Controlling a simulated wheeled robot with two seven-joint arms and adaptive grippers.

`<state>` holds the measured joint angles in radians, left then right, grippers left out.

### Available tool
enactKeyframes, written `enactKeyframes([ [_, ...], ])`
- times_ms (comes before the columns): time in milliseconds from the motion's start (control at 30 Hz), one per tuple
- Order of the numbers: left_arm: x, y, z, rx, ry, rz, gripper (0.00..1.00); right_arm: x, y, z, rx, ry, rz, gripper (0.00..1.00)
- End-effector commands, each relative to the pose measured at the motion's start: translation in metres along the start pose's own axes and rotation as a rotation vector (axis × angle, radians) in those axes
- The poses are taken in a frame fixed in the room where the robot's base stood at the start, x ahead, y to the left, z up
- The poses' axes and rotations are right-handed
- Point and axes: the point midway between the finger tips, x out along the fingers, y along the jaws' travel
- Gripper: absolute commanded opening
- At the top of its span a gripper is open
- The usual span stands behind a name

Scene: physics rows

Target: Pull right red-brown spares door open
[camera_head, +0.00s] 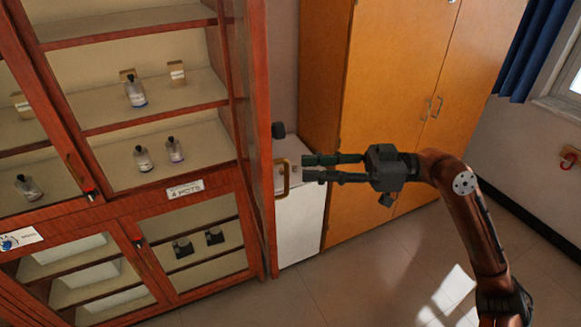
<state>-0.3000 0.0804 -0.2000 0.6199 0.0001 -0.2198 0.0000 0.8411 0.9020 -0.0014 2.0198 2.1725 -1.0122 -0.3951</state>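The red-brown cabinet (215,200) stands at the left. Its upper right door (260,150) shows as a narrow upright panel, swung out and seen nearly edge-on, so the upper right shelves are uncovered. A brass handle (283,178) sticks out from the door's right side. My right gripper (308,167) points left at the handle, with its dark fingers parted and its tips just right of the handle. Nothing shows between the fingers, and I cannot tell whether they touch the handle. My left gripper is not in view.
Small bottles (136,92) and cards stand on the shelves. The lower glass door (190,245) is shut. A white cabinet (300,220) stands behind the handle, and an orange-brown wardrobe (385,75) behind my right arm. The floor (350,285) in front is clear.

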Motion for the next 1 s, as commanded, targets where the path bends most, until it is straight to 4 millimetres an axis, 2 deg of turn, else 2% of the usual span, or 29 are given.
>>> enactKeyframes([
  [100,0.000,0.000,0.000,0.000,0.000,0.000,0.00,-0.021,0.000,0.000,0.001,0.002,0.001,0.26],
  [300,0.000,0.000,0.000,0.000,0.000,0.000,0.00,-0.039,0.000,-0.001,0.000,0.002,0.000,0.26],
  [800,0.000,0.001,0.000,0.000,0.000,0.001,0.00,-0.041,0.001,0.000,0.002,0.003,0.002,0.26],
  [867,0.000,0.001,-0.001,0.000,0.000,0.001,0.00,-0.043,0.008,0.004,0.013,0.008,0.015,0.26],
  [967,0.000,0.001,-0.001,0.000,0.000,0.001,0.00,-0.051,0.037,0.020,0.061,0.027,0.076,0.26],
  [1000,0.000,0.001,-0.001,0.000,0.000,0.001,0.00,-0.057,0.054,0.031,0.089,0.037,0.113,0.26],
])
